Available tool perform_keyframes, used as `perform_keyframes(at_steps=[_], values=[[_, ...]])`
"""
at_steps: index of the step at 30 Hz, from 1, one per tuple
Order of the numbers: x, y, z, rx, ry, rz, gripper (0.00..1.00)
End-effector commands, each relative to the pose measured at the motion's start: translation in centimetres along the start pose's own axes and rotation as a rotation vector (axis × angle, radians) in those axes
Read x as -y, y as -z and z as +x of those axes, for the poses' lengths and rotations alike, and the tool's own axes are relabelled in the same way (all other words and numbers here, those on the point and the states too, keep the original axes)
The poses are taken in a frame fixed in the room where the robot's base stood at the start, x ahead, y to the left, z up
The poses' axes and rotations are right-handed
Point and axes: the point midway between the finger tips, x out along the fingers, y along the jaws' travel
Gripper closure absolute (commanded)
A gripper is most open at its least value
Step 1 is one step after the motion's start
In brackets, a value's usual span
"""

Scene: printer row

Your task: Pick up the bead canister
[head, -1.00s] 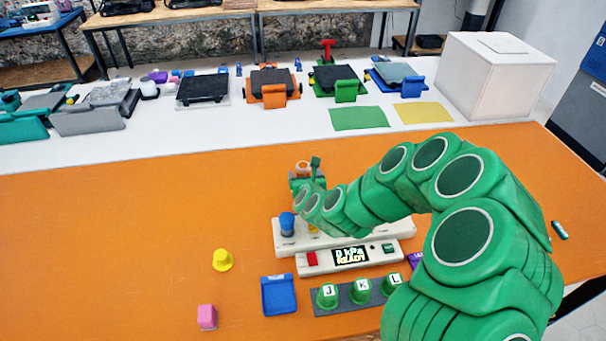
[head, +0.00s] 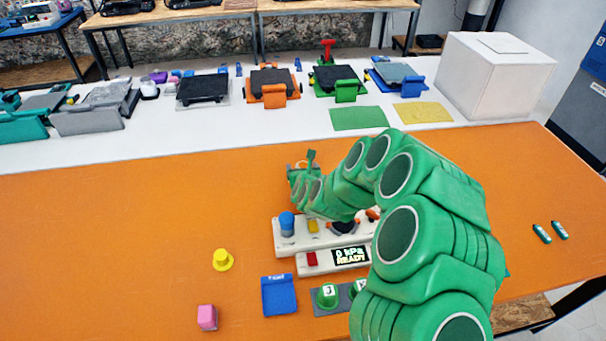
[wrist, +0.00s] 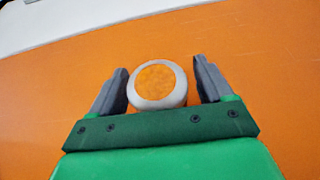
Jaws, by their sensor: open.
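The bead canister, round with a white rim and an orange top, shows in the wrist view (wrist: 158,84), seen from above. It stands between the two dark fingers of my gripper (wrist: 160,68), with some space visible on both sides. My gripper is open, and the fingers flank the canister without visibly closing on it. In the head view, my green arm reaches over the orange table to the spot behind the white station, and my gripper hides nearly all of the canister there.
A white station (head: 288,246) holds a blue knob (head: 286,220); its display (head: 350,255) reads 0 kPa READY. Nearby are a blue tray (head: 279,296), a green J button (head: 327,296), a yellow peg (head: 222,260) and a pink block (head: 207,317). The table's left side is clear.

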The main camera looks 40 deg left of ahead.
Motion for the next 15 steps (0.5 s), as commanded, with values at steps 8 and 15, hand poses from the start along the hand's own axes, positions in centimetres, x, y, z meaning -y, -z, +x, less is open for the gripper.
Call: perform_keyframes(at_steps=[8,15], values=[[0.03,0.01,0.00,0.000,0.000,0.000,0.48],[0.04,0.02,-0.01,0.000,0.000,0.000,0.78]])
